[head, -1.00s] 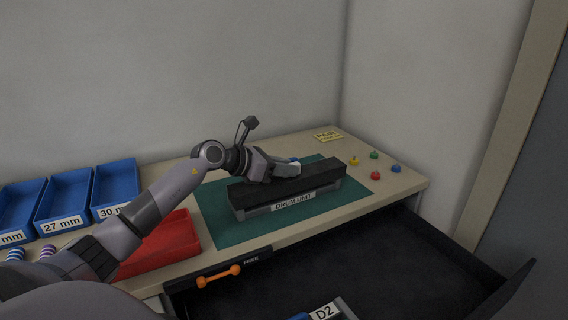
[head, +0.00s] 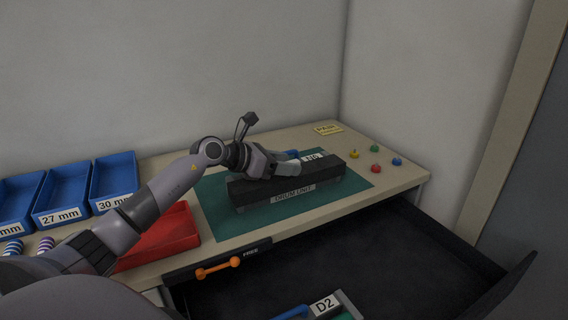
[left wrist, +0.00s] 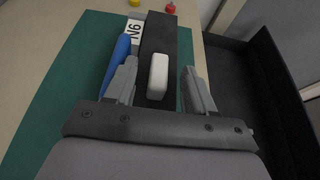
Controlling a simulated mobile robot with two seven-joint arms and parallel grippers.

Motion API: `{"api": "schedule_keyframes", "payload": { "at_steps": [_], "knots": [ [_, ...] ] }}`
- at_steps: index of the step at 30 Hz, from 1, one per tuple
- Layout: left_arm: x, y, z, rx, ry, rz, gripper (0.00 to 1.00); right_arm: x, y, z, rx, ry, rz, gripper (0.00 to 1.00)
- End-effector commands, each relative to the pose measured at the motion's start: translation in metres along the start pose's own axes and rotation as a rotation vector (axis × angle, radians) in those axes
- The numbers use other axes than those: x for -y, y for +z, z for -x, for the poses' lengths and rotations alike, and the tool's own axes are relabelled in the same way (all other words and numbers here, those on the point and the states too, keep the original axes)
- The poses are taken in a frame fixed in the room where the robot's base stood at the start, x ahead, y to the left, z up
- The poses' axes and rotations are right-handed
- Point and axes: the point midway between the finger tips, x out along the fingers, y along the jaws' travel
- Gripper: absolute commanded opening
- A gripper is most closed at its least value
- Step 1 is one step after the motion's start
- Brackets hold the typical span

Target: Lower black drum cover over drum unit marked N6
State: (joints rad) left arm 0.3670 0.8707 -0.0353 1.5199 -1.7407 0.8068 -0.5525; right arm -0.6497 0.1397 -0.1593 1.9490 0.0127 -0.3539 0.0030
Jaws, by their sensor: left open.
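The black drum cover (head: 325,172) lies level along the drum unit (head: 293,194), which bears the label DRUM UNIT on its front and rests on the green mat (head: 220,224). A white tag marked N6 (head: 312,157) and a blue handle (head: 293,153) stand behind the cover; both also show left of it in the left wrist view. My left gripper (head: 295,167) is over the cover. In the left wrist view its open fingers stand either side of the cover's white grip (left wrist: 158,76), with a gap at the right. My right gripper is out of view.
A red tray (head: 175,238) and blue bins (head: 62,197) are at the left. Coloured knobs (head: 375,168) and a yellow card (head: 328,129) lie at the right. An open black drawer (head: 360,255) juts out in front, holding an item tagged D2 (head: 325,305).

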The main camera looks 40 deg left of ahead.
Motion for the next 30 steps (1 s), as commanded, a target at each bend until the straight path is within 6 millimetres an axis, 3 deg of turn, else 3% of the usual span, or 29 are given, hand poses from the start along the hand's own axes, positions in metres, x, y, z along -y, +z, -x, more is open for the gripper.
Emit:
{"api": "schedule_keyframes", "payload": {
  "at_steps": [18,30],
  "knots": [
    [0.0,-0.002,0.063,-0.002,0.002,-0.001,0.55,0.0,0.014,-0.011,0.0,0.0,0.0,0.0],
    [0.0,0.001,0.071,0.001,0.0,-0.001,0.55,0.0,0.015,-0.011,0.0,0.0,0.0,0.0]
  ]
}}
